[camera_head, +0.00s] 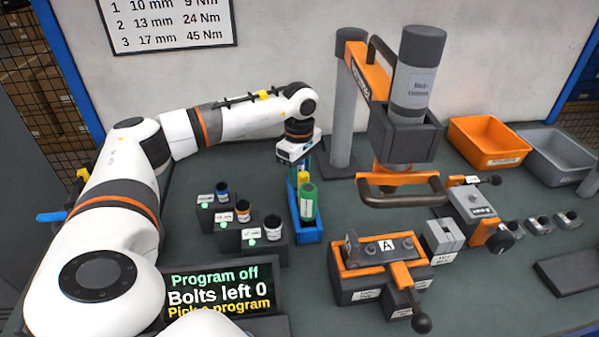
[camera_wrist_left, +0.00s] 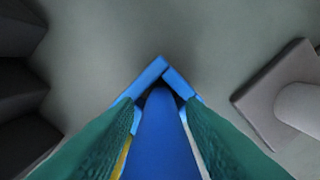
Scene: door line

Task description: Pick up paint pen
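A blue pen-like cylinder (camera_wrist_left: 158,135) shows in the left wrist view, running up between the two teal finger pads of my left gripper (camera_wrist_left: 160,106). Narrow gaps show on both sides of it, so the fingers look open around it. In the head view my left gripper (camera_head: 302,167) points down at the back end of a blue holder (camera_head: 307,235). A green cylinder (camera_head: 308,203) and a yellow-topped one (camera_head: 303,178) stand in the holder, in front of the fingers. The fingertips are mostly hidden there. My right gripper is not in view.
Sockets on dark stepped blocks (camera_head: 228,238) stand left of the holder. A fixture marked A (camera_head: 378,262) and a large grey tool in a stand (camera_head: 405,140) are to the right. An orange bin (camera_head: 487,145) is at back right. A program screen (camera_head: 222,288) is in front.

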